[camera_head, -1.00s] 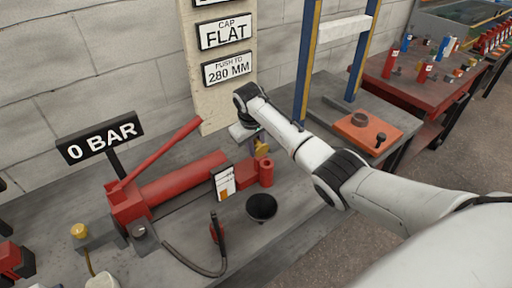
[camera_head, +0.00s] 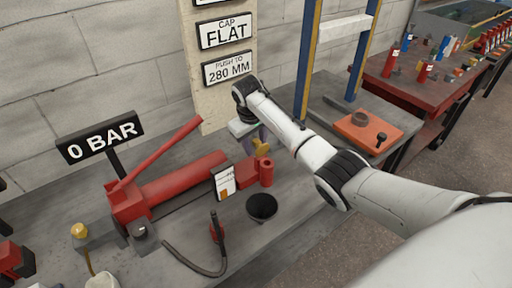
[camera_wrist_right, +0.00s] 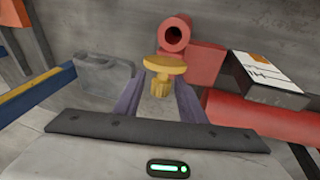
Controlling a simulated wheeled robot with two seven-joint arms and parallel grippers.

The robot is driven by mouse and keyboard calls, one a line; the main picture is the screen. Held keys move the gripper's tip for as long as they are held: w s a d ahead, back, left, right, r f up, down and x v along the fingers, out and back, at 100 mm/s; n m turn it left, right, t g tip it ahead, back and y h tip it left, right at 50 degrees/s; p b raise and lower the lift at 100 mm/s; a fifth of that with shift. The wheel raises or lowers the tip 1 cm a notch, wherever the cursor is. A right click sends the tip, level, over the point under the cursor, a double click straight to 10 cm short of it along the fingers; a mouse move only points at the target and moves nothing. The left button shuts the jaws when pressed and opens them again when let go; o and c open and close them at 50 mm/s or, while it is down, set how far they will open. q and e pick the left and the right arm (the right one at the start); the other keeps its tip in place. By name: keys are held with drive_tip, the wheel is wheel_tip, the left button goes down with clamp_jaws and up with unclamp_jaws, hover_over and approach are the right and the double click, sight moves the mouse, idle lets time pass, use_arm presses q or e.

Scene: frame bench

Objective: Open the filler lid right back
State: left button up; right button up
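My right gripper (camera_head: 259,143) points down over the bench, behind the short upright red cylinder (camera_head: 265,172). In the right wrist view its two purple-grey fingers (camera_wrist_right: 162,90) are apart. A yellow mushroom-shaped cap (camera_wrist_right: 165,75) shows between the fingertips, with visible gaps beside its stem. The cap also shows under the gripper in the head view (camera_head: 262,146). I cannot tell whether a finger touches it, or what it stands on. A second yellow knob (camera_head: 79,231) is at the left front. Neither is clearly the filler lid. My left gripper is out of view.
The red pump (camera_head: 180,182) with its raised lever lies left of the gripper, beside a white-labelled box (camera_head: 224,181). A black round funnel or opening (camera_head: 261,207) and a hose (camera_head: 192,262) are in front. A blue post (camera_head: 306,62) stands close on the right.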

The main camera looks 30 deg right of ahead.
sight(255, 139)
drive_tip(key=v, duration=0.8)
drive_tip(key=shift+r, duration=0.1)
